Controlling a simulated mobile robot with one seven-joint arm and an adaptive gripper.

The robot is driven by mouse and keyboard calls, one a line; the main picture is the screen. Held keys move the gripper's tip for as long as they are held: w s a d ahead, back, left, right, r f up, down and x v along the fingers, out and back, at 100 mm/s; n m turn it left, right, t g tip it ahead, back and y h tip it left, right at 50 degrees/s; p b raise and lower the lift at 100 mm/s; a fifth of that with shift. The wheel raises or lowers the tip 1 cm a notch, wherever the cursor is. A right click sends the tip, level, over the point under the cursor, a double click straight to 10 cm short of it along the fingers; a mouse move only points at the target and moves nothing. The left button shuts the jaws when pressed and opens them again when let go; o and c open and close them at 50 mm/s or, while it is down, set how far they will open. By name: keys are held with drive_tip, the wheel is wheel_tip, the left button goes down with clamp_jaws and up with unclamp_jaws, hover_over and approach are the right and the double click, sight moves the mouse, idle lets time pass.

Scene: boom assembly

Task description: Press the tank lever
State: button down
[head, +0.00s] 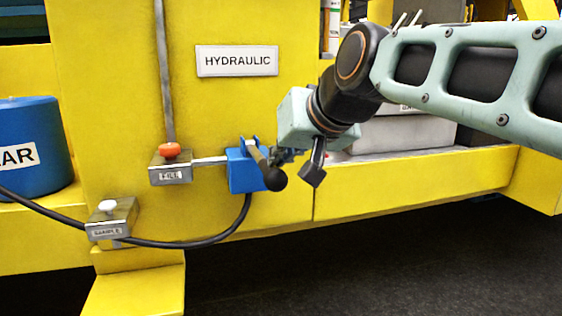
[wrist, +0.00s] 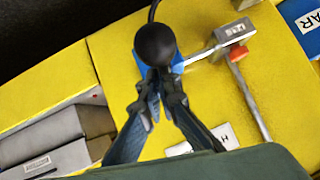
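The tank lever (head: 258,160) is a dark rod with a black ball end, mounted on a blue valve block (head: 243,172) on the yellow panel. The rod tilts down to the right, with the ball at its lower end. My gripper (head: 284,156) is right beside the lever, its fingertips partly hidden near the rod. In the wrist view the black ball (wrist: 155,45) sits just beyond my gripper's (wrist: 160,82) fingertips. The two fingers converge close together there, and I cannot tell whether they touch the rod or hold it.
A FILL box with a red knob (head: 169,151) and a SAMPLE box (head: 111,220) are to the left. A black hose (head: 180,245) runs below the valve. A HYDRAULIC sign (head: 237,61) is above. A blue cylinder (head: 35,180) stands far left. Grey boxes (head: 400,133) sit on a ledge at right.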

drive_tip(key=r+p+v, duration=0.1)
drive_tip(key=v, duration=0.9)
drive_tip(key=shift+w+r, duration=0.15)
idle(1.5)
drive_tip(key=s+d+f+m+g+h, duration=0.1)
drive_tip(key=s+d+f+h, duration=0.2)
drive_tip(key=f, duration=0.6)
drive_tip(key=s+d+f+m+g, duration=0.15)
drive_tip(key=s+d+f, duration=0.3)
drive_tip(key=f, duration=0.55)
drive_tip(key=s+d+f+g+h, duration=0.25)
drive_tip(key=s+f, duration=0.25)
drive_tip(key=f, duration=0.4)
wheel_tip(320, 180, up, 24)
drive_tip(key=p, duration=2.4)
drive_tip(key=shift+d+t+y, duration=0.15)
drive_tip(key=shift+t+y, duration=0.2)
drive_tip(key=shift+t, duration=0.05)
drive_tip(key=c, duration=2.6)
unclamp_jaws()
drive_tip(key=shift+c, duration=0.2)
